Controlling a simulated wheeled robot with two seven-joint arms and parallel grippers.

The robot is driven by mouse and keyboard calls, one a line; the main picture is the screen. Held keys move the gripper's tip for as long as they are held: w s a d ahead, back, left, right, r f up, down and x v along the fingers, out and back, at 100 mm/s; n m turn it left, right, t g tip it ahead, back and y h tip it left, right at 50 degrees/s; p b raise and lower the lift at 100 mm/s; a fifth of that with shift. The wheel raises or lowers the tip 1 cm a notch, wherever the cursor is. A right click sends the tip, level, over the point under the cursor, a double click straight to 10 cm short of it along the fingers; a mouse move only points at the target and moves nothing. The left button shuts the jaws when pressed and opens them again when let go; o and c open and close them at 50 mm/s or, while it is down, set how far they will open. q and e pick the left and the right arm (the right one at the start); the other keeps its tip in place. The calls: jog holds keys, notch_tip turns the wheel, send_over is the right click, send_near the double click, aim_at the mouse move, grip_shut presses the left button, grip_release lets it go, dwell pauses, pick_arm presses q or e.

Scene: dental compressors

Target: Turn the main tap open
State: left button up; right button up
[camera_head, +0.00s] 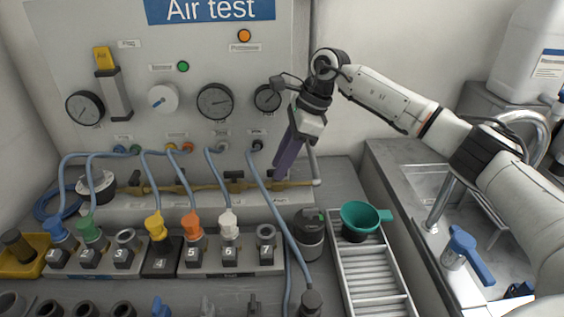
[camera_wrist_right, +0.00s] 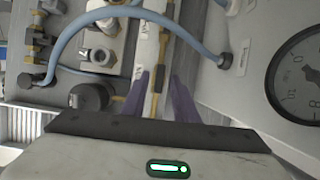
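A brass pipe (camera_head: 215,187) runs along the foot of the Air test panel, and a grey upright tube (camera_head: 314,165) stands at its right end. No part is legibly marked as the main tap, so I cannot tell which fitting it is. My right gripper (camera_head: 285,168) points down in front of the panel, near the pipe's right end. In the right wrist view its two purple fingers (camera_wrist_right: 162,98) are apart, with the brass pipe (camera_wrist_right: 155,92) seen between them; contact cannot be told. My left gripper is not in view.
The panel (camera_head: 205,50) carries gauges, a white knob (camera_head: 163,98) and a yellow-topped fitting (camera_head: 105,62). Blue hoses (camera_head: 270,195) loop down to numbered couplings. A green cup (camera_head: 362,216) sits on a slatted tray (camera_head: 372,275).

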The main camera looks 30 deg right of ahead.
jog(key=shift+r, duration=0.1)
jog(key=v, duration=1)
jog(key=shift+s, duration=0.1)
dwell(0.5)
